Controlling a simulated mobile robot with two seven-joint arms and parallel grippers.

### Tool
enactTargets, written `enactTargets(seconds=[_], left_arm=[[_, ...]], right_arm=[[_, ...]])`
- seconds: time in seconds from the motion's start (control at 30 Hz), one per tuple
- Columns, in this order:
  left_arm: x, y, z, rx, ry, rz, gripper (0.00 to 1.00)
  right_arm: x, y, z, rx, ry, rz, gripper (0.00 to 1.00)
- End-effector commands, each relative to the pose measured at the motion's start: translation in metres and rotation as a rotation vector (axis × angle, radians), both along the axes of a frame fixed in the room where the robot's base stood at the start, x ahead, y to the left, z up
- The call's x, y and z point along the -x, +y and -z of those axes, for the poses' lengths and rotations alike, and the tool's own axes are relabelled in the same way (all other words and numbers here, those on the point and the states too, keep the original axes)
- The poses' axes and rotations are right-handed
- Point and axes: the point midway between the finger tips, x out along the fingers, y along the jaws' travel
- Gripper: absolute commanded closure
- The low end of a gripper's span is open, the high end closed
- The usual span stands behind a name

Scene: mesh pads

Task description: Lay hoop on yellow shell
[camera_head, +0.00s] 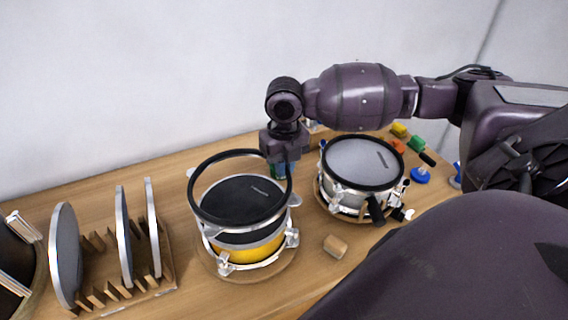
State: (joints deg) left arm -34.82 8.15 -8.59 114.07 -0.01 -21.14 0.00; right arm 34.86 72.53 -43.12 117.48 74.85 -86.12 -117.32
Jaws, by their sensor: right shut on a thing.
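The hoop is a thin black ring (213,222). My right gripper (284,168) is shut on its far right edge, pointing down. The hoop hangs over the drum with the yellow shell (252,252), slightly offset towards the back left, and looks a little above it. A black mesh pad (245,191) lies on the shell and shows through the ring. Silver lugs stand around the shell. Whether the hoop's front edge touches the drum, I cannot tell. My left gripper is not in view.
A silver drum with a grey pad and black hoop (362,162) stands close on the right. A wooden rack (127,293) with upright discs is at the left. A small wooden block (335,246) lies in front. Coloured small items (416,143) lie at the back right.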

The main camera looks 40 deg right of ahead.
Motion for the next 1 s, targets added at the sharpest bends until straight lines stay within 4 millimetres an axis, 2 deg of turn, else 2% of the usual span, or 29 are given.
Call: enactTargets(seconds=[0.2, 1.0], left_arm=[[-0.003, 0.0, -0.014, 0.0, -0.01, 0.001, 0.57], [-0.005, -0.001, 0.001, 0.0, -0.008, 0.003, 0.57]], right_arm=[[0.0, 0.0, -0.003, -0.001, -0.003, 0.0, 1.0], [0.0, 0.0, 0.052, -0.002, -0.001, 0.0, 1.0]])
